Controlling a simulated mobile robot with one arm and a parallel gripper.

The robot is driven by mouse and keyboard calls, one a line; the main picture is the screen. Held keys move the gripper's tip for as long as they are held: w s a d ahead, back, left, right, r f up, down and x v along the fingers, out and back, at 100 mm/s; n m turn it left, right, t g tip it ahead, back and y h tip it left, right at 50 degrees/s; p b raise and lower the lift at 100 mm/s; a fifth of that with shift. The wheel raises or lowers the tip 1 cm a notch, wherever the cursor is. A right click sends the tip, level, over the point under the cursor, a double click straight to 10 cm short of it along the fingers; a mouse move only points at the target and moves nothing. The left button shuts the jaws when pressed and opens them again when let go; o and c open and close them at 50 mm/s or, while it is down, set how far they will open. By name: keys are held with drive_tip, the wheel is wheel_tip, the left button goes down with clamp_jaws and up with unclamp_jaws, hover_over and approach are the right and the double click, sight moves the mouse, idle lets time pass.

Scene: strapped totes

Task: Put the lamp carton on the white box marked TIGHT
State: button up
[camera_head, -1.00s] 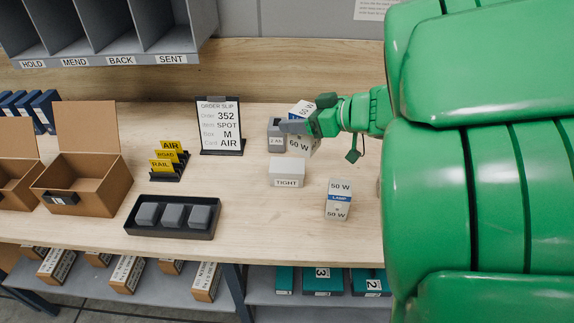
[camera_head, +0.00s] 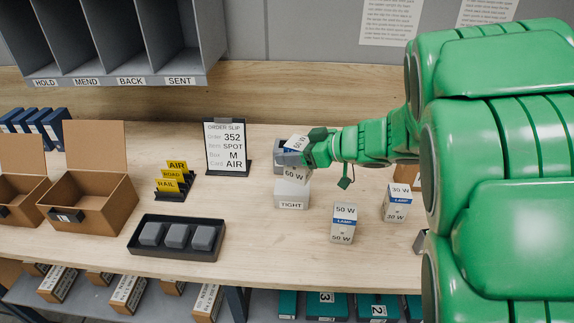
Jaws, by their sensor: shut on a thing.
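The white box marked TIGHT (camera_head: 291,203) stands on the bench, right of the order slip. My gripper (camera_head: 296,156) is shut on the white lamp carton marked 60 W (camera_head: 295,173). The carton is tilted in the picture and overlaps the back of the TIGHT box's top. I cannot tell whether it touches the box. My gripper hides part of the carton's upper side. Two other lamp cartons stand on the bench, one marked 50 W (camera_head: 343,224) and one marked 30 W (camera_head: 397,203).
A grey box (camera_head: 279,152) is partly hidden behind the held carton. The order slip stand (camera_head: 227,148), yellow cards (camera_head: 171,181) and a black tray (camera_head: 148,250) of grey blocks lie left. Open brown boxes (camera_head: 90,205) stand farther left. Bare bench lies in front of TIGHT.

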drive_tip(key=shift+w+a+f, duration=0.35)
drive_tip(key=shift+w+f, duration=0.75)
drive_tip(key=shift+f, duration=0.55)
drive_tip(key=shift+w+a+f, duration=0.3)
drive_tip(key=shift+w+f, duration=0.85)
drive_tip(key=shift+f, duration=0.5)
drive_tip(key=shift+w+a+f, duration=0.35)
drive_tip(key=shift+w+f, duration=0.75)
drive_tip(key=shift+f, duration=0.55)
drive_tip(key=shift+f, duration=0.15)
drive_tip(key=o, duration=1.1)
drive_tip(key=shift+d+r, duration=0.1)
drive_tip(key=shift+r, duration=0.1)
drive_tip(key=shift+v, duration=5.95)
drive_tip(key=shift+s, duration=0.1)
